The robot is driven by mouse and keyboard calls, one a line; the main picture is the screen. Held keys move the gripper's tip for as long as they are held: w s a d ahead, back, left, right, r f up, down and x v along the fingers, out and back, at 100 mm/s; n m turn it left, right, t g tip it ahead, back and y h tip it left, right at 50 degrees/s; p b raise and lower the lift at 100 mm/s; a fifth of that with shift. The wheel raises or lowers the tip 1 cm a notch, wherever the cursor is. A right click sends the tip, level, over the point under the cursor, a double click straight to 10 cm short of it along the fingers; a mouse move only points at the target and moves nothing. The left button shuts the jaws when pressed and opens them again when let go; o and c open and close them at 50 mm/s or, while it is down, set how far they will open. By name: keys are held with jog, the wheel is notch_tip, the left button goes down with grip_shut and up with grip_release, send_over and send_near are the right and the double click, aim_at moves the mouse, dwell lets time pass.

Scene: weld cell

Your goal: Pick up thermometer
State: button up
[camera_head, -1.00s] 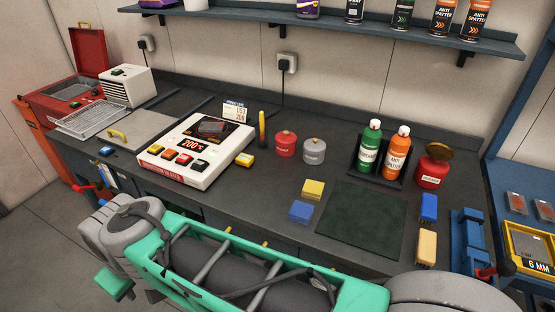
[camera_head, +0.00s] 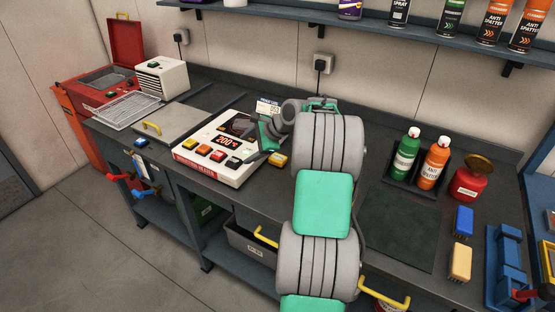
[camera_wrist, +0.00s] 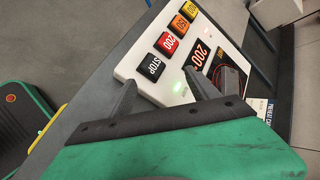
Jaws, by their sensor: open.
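I cannot pick out a thermometer for certain in either view. My gripper (camera_head: 252,146) is open and empty, at the right side of the white heater box (camera_head: 192,163) in the head view. In the wrist view, the two dark fingers of my gripper (camera_wrist: 160,82) stand apart over the heater's button side (camera_wrist: 150,90). The heater display (camera_head: 228,141) reads 200. A dark plate (camera_wrist: 228,76) lies on the heater top. A small yellow block (camera_head: 277,159) sits beside the heater, close to my gripper. My arm hides the bench middle.
A preheat card (camera_head: 267,107) stands behind the heater. A shelf (camera_head: 445,40) of spray cans hangs above.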

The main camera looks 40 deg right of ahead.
jog(key=s+d+f+m+t, duration=0.15)
jog(key=d+f+m, duration=0.25)
jog(key=d, duration=0.4)
jog(key=m+t, duration=0.2)
jog(key=m, duration=0.4)
send_near(280, 158)
jog(key=shift+w+d+f+y, duration=0.1)
jog(key=shift+w+f+y, duration=0.15)
jog(key=shift+w, duration=0.2)
jog(key=shift+w+d+f+y, duration=0.15)
jog(key=shift+w+f, duration=0.15)
jog(key=shift+w, duration=0.15)
jog(key=shift+f+p, duration=0.2)
jog(key=shift+p, duration=0.15)
jog(key=x, duration=0.2)
jog(key=p+x, duration=0.1)
jog(key=x, duration=0.1)
jog(key=p+x, duration=0.1)
jog(key=x, duration=0.1)
jog(key=shift+w+a, duration=0.25)
jog(key=shift+a, duration=0.15)
jog(key=shift+w+f, duration=0.3)
jog(key=shift+w, duration=0.05)
jog(key=shift+c, duration=0.3)
grip_shut()
jog(key=shift+r, duration=0.1)
